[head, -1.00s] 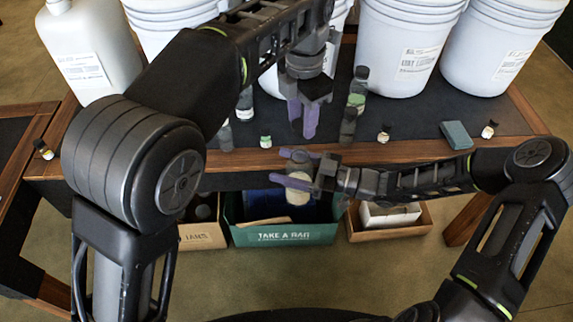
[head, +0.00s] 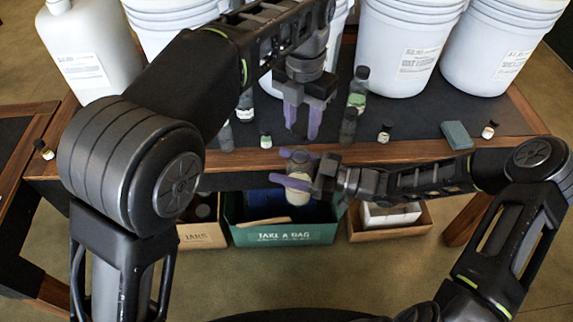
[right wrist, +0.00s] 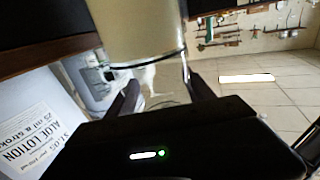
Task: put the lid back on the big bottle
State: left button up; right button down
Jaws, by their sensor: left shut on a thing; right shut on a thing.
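The bottle's cream body (right wrist: 135,30) also fills the upper middle of the right wrist view, between the two dark fingers. My left gripper (head: 302,130) points down just above the bottle, its purple fingers shut on a small dark thing. That thing is mostly hidden by the fingers; I cannot make out clearly that it is the lid. Its fingertips appear slightly above the bottle's top.
Small bottles stand on the dark table, including a green-labelled one (head: 357,90) and a short one (head: 385,133). A blue-grey block (head: 457,135) lies at right. White buckets (head: 400,45) and a large white jug (head: 92,55) stand behind. A green box (head: 283,236) sits below.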

pick_arm(q)
jog(key=shift+f, duration=0.15)
jog(key=shift+f, duration=1.95)
jog(key=shift+f, duration=0.85)
jog(key=shift+f, duration=0.55)
dwell(0.3)
